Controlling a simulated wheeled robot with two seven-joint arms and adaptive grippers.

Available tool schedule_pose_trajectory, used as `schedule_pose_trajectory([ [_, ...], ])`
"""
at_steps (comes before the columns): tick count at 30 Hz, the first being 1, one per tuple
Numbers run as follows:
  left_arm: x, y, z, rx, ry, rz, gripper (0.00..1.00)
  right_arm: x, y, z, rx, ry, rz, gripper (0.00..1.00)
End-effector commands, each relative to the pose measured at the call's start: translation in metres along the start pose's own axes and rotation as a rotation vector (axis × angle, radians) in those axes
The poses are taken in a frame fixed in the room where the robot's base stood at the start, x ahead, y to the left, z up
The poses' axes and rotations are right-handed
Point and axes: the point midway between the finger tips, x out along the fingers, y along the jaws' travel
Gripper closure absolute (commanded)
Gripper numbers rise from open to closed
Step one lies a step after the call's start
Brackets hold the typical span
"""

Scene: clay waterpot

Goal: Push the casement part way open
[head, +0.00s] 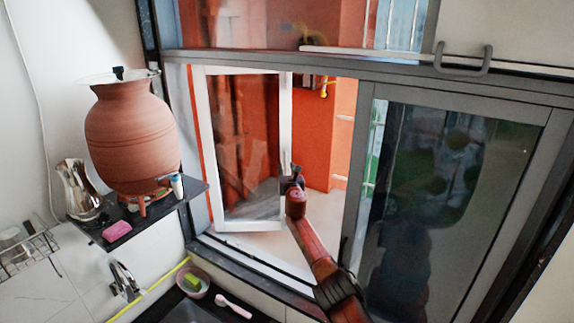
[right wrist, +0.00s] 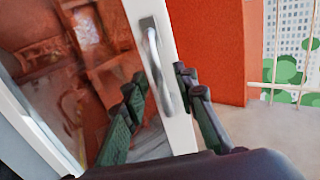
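The casement (head: 286,120) is a white-framed glass panel in the left half of the window. It stands swung outward from its left side, with a gap between its right stile and the dark-framed pane. The stile (right wrist: 180,137) carries a grey handle (right wrist: 155,65) in the right wrist view. My right gripper (head: 292,175) reaches through the opening to the stile. In the right wrist view my right gripper (right wrist: 163,95) is open, with its fingers on either side of the handle and stile. I cannot tell whether they touch. My left gripper is not in view.
A dark-framed glass pane (head: 450,200) fills the right side. A clay waterpot (head: 130,135) stands on a black shelf (head: 120,232) at left, with a metal jug (head: 80,190) and a pink sponge (head: 117,231). A faucet (head: 124,280) is below.

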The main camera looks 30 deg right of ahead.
Motion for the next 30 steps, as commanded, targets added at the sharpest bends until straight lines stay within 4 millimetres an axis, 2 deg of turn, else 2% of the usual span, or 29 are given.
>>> schedule_pose_trajectory([
  [8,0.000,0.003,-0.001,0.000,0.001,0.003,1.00,0.000,0.000,0.023,0.001,-0.003,0.000,0.74],
  [21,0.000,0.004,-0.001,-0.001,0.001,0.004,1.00,0.000,-0.001,0.089,-0.001,-0.002,-0.001,0.74],
  [30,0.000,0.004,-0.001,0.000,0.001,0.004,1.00,0.000,-0.001,0.099,-0.001,0.001,-0.002,0.74],
])
